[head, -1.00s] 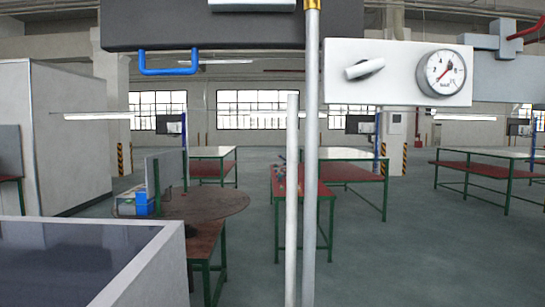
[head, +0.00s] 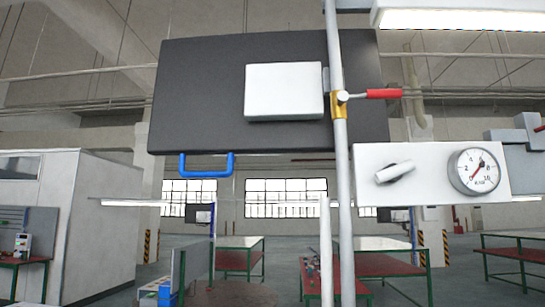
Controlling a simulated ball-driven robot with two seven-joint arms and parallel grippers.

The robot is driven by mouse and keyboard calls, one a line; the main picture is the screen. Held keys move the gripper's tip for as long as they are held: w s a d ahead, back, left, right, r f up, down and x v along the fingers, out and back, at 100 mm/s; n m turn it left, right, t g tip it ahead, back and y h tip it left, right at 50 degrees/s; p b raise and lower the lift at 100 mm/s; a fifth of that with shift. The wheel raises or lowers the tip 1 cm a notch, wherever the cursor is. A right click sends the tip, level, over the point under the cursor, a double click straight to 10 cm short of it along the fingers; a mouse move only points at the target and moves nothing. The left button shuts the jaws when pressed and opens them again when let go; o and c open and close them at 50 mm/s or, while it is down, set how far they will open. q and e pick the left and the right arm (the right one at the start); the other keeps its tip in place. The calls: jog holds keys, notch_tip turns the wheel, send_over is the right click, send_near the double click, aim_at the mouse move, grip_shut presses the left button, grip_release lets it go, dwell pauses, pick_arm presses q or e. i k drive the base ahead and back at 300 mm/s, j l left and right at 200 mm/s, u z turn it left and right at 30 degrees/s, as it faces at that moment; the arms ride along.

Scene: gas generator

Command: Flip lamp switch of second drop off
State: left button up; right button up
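No part I can clearly name as a lamp switch shows. A lit lamp (head: 462,19) hangs at the top right. Below it is a white panel (head: 365,162) with a tilted white lever knob (head: 395,172) and a round pressure gauge (head: 475,171). A blank white box (head: 284,90) sits on a large dark panel (head: 200,95) with a blue handle (head: 207,165) under its lower edge. A vertical grey pipe (head: 341,220) carries a brass valve (head: 340,106) with a red handle (head: 384,94) pointing right. Neither of my grippers is in view.
Green-framed tables with red shelves (head: 376,265) stand behind and at the right (head: 520,257). A white booth (head: 105,220) is at the left. A shorter white pipe (head: 326,250) stands beside the grey one. Grey floor shows between the tables.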

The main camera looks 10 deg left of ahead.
aim_at(393, 172)
jog(key=i+l+u, duration=0.1)
jog(key=l+u, duration=0.35)
jog(key=l, duration=0.75)
jog(key=l+u, duration=0.45)
jog(key=l, duration=0.7)
jog(key=k, duration=0.1)
